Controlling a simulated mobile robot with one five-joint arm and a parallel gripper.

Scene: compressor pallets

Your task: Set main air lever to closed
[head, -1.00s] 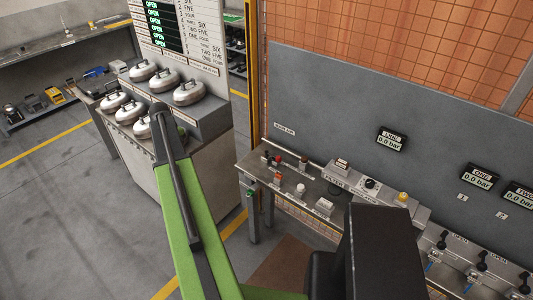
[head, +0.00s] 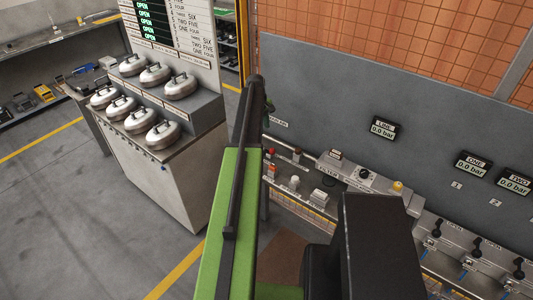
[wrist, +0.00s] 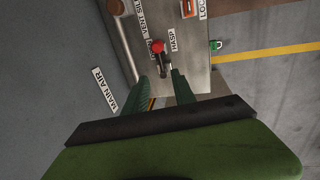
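In the wrist view, a lever with a red ball knob (wrist: 157,46) stands on the metal bench top, near the HASP label. The MAIN AIR label (wrist: 110,92) is on the grey panel to its left. My gripper (wrist: 169,78) is open, its two green fingers pointing toward the lever. The dark lower part of the lever shows near and between the fingertips; I cannot tell whether they touch it.
The bench carries an orange-red part (head: 272,171), a white knob (head: 295,181) and a grey box with a black dial (head: 365,174). A grey panel (head: 330,90) rises behind. A cabinet with several round metal lids (head: 155,73) stands left. Floor between is clear.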

